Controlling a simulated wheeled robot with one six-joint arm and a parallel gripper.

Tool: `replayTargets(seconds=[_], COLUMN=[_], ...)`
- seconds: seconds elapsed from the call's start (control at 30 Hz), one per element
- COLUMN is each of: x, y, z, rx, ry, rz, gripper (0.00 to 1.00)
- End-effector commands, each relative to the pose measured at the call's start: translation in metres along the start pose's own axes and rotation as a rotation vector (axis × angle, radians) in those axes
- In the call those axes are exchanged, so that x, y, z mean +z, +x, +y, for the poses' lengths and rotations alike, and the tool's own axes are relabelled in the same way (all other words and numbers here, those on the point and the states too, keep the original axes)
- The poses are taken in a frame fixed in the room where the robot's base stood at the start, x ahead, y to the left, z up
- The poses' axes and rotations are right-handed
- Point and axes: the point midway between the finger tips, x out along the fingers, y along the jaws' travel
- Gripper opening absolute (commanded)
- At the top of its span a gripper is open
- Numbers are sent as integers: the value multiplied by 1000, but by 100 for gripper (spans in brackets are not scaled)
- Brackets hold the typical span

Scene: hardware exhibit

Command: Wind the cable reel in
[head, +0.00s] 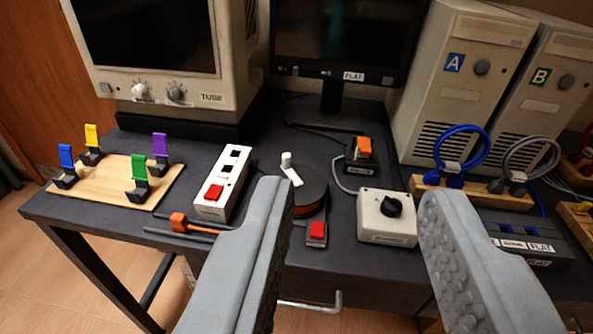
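The cable reel (311,196) is a dark round drum with a reddish-orange side, lying on the dark table near the middle. A white crank arm (291,176) with an upright white knob (286,159) sits on its top, pointing to the upper left. My gripper (356,195) is open and empty, its two grey fingers wide apart in the foreground. The left finger covers part of the reel's lower left side. The reel lies beyond the fingers, and no contact is seen.
Around the reel stand a white switch strip (221,183), a red button (317,231), a white box with a black knob (387,217) and an orange rocker switch (363,149). A wooden board with coloured clips (115,195) is at left. Monitors and computer towers (459,80) stand behind.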

Motion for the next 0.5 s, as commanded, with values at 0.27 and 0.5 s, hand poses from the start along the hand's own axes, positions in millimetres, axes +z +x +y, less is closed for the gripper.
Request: replayTargets(seconds=[0.27, 0.5], x=[-20, -29], y=[64, 118], z=[-5, -12], rx=[-59, -152], ry=[-227, -431], rz=[-224, -411], gripper=[38, 38])
